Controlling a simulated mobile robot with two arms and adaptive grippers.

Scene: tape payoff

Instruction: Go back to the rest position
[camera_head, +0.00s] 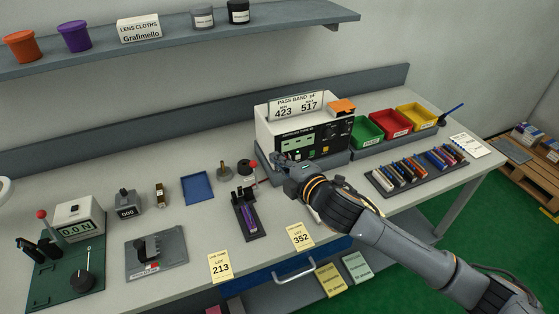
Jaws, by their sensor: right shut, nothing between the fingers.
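My right gripper (283,172) is shut and empty. Its arm comes in from the lower right and reaches over the workbench (180,240). The gripper is above the bench in front of the white meter box (265,125), which carries a sign reading "PASS BAND pF 423 517". A small fixture with a purple piece (248,212) stands just left of and below the gripper in the picture. The arm hides part of the bench and the meter's lower front. My left gripper does not show.
Green, red and yellow bins (390,123) and a rack of coloured pieces (420,168) stand right. A green-based force tester (75,240), a grey fixture (157,253) and a blue tray (198,187) stand left. Lot cards (220,267) lie at the front edge. A shelf (170,38) hangs above.

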